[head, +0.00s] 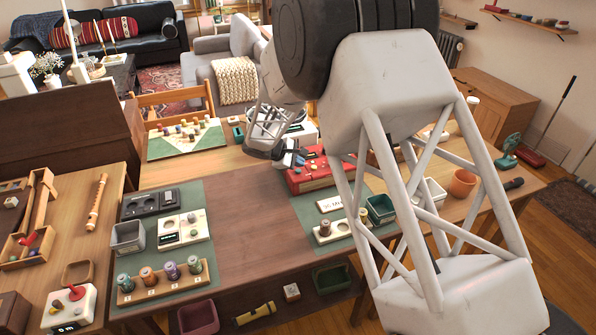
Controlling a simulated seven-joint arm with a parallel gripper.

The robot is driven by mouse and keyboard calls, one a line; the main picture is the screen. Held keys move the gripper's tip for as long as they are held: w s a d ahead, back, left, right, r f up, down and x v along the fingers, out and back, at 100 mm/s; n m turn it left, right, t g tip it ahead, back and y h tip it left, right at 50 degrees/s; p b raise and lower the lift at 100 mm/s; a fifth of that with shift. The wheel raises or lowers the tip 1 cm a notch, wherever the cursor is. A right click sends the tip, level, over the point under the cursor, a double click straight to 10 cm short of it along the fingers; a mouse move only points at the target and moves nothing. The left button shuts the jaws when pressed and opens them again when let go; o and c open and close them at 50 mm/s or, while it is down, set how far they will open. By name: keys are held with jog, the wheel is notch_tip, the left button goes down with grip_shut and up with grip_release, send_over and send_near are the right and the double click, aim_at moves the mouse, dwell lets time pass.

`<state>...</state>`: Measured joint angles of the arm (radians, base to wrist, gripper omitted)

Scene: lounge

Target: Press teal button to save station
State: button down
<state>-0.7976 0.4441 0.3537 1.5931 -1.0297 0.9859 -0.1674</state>
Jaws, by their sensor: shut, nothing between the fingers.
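My gripper (289,159) is over the far middle of the table, small in the head view, with its fingers shut and empty. It is beside a red box (318,176) with small dark and pale parts on its top. I cannot tell whether it touches the box. A small blue-teal patch shows right at the fingers; I cannot tell whether it is a button or part of the gripper. No teal button can be made out for certain. My arm hides part of the table to the right of the red box.
A white sign (332,203) and a green bin (380,209) stand nearer than the red box. The brown table middle (240,220) is clear.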

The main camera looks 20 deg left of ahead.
aim_at(298, 171)
jog(key=shift+f, duration=0.8)
dwell(1.5)
jog(key=shift+r, duration=0.8)
jog(key=shift+r, duration=0.15)
jog(key=shift+r, duration=2.4)
